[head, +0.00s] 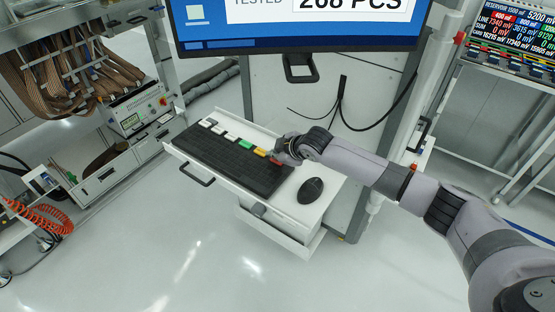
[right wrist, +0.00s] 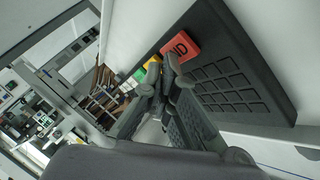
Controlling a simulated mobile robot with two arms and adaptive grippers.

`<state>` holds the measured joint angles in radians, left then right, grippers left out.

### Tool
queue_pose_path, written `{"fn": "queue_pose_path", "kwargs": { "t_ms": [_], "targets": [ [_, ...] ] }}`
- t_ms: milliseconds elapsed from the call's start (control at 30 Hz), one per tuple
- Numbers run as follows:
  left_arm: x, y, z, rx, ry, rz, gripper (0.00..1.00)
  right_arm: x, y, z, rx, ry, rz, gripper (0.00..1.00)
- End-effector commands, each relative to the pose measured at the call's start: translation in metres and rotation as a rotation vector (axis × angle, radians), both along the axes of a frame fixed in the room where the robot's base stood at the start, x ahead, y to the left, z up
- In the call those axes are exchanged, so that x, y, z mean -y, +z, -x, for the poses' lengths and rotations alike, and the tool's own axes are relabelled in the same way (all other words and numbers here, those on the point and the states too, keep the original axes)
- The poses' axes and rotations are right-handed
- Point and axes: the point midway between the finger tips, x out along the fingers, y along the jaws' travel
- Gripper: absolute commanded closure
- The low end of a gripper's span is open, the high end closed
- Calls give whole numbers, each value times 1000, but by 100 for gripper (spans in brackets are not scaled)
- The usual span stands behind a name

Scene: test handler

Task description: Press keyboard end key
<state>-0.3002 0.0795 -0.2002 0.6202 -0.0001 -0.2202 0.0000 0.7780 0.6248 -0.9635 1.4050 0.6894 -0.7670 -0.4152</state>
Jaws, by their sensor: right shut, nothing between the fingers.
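A black keyboard (head: 220,158) lies on a white pull-out tray (head: 222,187), with a row of coloured keys along its far edge. They include white keys (head: 231,136), a green key (head: 246,144), a yellow key (head: 261,152) and a red key (head: 274,161) with a dark mark. I cannot read an end label. My right gripper (head: 281,157) is shut and empty over the red key end of the row. In the right wrist view its fingertips (right wrist: 170,62) are close beside the red key (right wrist: 181,48); I cannot tell whether they touch it. My left gripper is not in view.
A black mouse (head: 311,190) sits on the tray right of the keyboard. A monitor (head: 300,25) hangs behind, with a black cable (head: 342,98) below it. A black handle (head: 196,175) is on the tray front. Open floor lies in front.

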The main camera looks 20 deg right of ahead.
Motion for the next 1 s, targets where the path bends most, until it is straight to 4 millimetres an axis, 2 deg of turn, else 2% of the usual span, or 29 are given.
{"fn": "queue_pose_path", "kwargs": {
  "t_ms": [733, 1000],
  "targets": [
    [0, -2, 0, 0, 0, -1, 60, 0, -6, 0, -1, -1, 1, 100],
    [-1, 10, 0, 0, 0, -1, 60, 0, 4, 0, -1, -1, 0, 100]
  ]
}}
